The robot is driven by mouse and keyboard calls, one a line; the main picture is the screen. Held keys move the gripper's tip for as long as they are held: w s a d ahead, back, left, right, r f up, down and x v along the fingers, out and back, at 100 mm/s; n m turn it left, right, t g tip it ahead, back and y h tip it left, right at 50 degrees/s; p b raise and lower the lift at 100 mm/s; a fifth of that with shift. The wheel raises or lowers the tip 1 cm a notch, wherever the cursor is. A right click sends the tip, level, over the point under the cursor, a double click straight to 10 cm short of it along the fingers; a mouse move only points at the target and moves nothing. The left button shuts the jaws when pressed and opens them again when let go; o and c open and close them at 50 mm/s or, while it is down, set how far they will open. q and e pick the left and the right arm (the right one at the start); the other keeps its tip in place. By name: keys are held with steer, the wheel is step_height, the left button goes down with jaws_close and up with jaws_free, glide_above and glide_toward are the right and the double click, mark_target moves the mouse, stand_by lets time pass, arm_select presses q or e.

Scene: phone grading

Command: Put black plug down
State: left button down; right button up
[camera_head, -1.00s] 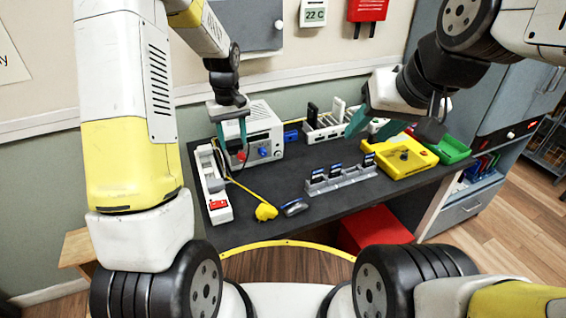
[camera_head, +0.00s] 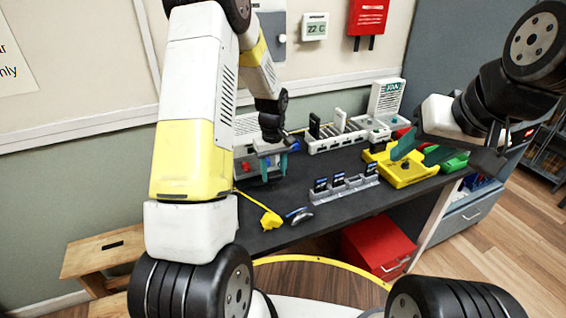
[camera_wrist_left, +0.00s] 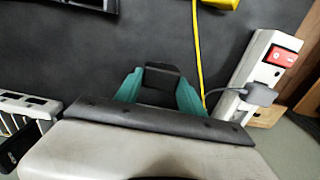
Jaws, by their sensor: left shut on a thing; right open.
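In the left wrist view, a small black plug (camera_wrist_left: 163,78) sits between the green fingertips of my left gripper (camera_wrist_left: 160,88), which is shut on it above the dark table. My right gripper (camera_head: 422,150) is open and empty, near the yellow tray.
A yellow connector (camera_head: 270,219) with a yellow cable lies near the table's front edge, beside a small dark object (camera_head: 299,214). A grey card rack (camera_head: 344,188), yellow tray (camera_head: 402,172) and green tray (camera_head: 455,161) stand to the right. Some dark tabletop (camera_head: 330,208) is clear.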

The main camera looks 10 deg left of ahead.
arm_select(q)
steer(key=shift+f, duration=0.85)
steer(key=shift+f, duration=0.1)
steer(key=shift+f, duration=0.5)
steer(key=c, duration=0.7)
jaws_free()
steer(key=shift+r, duration=0.1)
